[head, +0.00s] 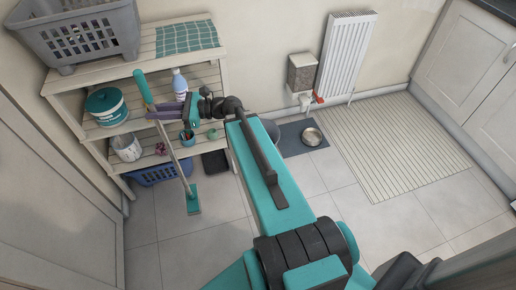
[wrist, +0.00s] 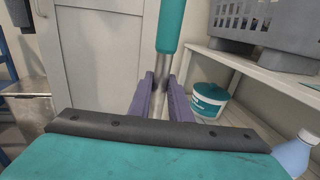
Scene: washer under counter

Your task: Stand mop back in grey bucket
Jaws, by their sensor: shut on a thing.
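The mop has a teal grip (head: 143,87), a thin pale pole (head: 178,160) and a flat teal head (head: 193,199). It hangs slightly tilted in front of the shelf, its head low over the floor tiles; whether it touches them I cannot tell. My gripper (head: 155,114) has purple fingers and is shut on the pole just below the teal grip. The wrist view shows the pole (wrist: 160,68) between both fingers. A grey bucket (head: 272,130) seems to stand behind my arm, which hides most of it.
A wooden shelf (head: 125,71) on the left carries a grey basket (head: 82,35), a teal-and-white tub (head: 107,107) and bottles. A blue basket (head: 160,173) sits below. A dark mat with a metal bowl (head: 312,136) lies right of my arm. The front floor is clear.

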